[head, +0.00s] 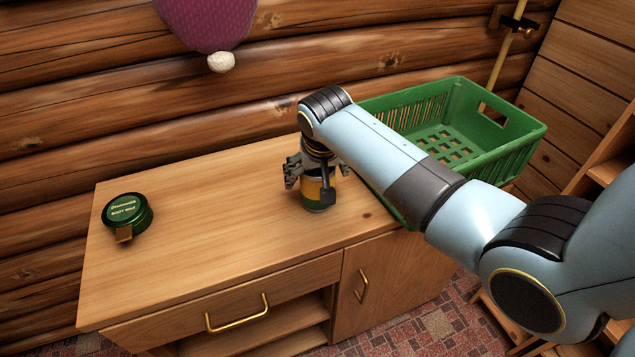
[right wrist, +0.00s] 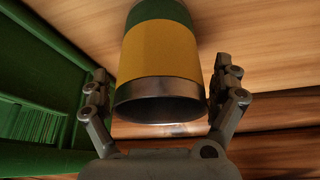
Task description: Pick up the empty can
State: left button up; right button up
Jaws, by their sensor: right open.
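The can (head: 313,194), with a yellow and green body and a bare metal end, stands upright on the wooden cabinet top. In the right wrist view the can (right wrist: 160,50) fills the middle, its dark metal end toward the camera. My right gripper (head: 314,184) reaches down over the can from above. Its fingers (right wrist: 163,92) are open, one on each side of the can, with a gap visible on both sides. The fingers partly hide the can in the head view. My left gripper is not in view.
A green crate (head: 519,139) stands at the right behind my arm; its wall shows close beside the gripper in the wrist view. A green boot wax tin (head: 127,210) lies at the left of the cabinet top (head: 220,220). The surface between tin and can is clear.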

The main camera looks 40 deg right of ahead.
jog(key=shift+w+f, duration=0.2)
jog(key=shift+f, duration=0.3)
jog(key=shift+c, duration=0.2)
jog(key=c, duration=1.1)
